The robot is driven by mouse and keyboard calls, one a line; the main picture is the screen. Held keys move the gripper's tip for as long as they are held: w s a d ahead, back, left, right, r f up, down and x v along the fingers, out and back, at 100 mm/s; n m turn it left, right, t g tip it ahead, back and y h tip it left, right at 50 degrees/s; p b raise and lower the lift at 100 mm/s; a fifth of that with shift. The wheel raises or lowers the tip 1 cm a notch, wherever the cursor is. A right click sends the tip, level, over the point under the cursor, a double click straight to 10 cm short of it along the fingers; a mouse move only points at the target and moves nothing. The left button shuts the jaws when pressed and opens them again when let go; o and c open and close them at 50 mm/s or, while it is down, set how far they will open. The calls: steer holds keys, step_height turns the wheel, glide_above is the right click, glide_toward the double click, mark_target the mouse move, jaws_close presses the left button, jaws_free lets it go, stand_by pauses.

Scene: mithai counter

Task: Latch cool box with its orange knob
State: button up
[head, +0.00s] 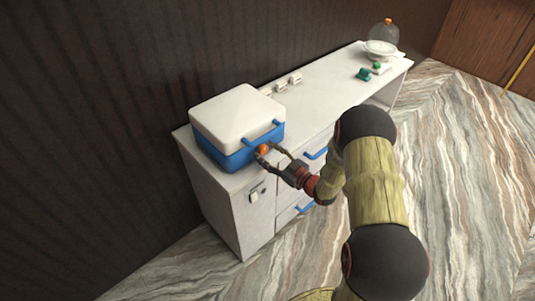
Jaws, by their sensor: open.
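The cool box (238,122) stands at the near left end of the counter. It has a blue body and a white lid, and the lid sits down on the body. The orange knob (263,149) is on the box's front side, low on the blue part. My gripper (268,153) is open at the knob, with its dark fingers reaching in from the right. One finger is close above and right of the knob, the other below it. I cannot tell whether they touch it. A blue handle bar (262,134) runs along the front of the box.
The white counter (325,87) runs back to the right, with small white items (288,81) by the wall. At its far end are green pieces (363,73), a white dish (381,48) and a clear dome (384,32). Blue drawer handles (316,153) stick out near my arm.

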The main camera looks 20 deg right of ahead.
steer(key=shift+c, duration=0.3)
steer(key=c, duration=1.1)
steer(key=shift+m, duration=0.4)
steer(key=m+p, duration=0.1)
steer(key=m, duration=0.2)
steer(key=shift+m, duration=0.3)
steer(key=m+p, duration=0.2)
steer(key=m, duration=0.2)
steer(key=shift+a+m, duration=0.1)
steer(key=shift+m, duration=0.2)
steer(key=m+p, duration=0.2)
steer(key=m, duration=0.3)
steer(key=shift+s+m+t, duration=0.1)
steer(key=shift+m+t, duration=0.2)
steer(key=shift+t, duration=0.1)
steer(key=shift+m+h+p, duration=0.4)
steer(key=shift+m+p, duration=0.25)
steer(key=shift+m, duration=1.35)
steer(key=shift+f, duration=0.1)
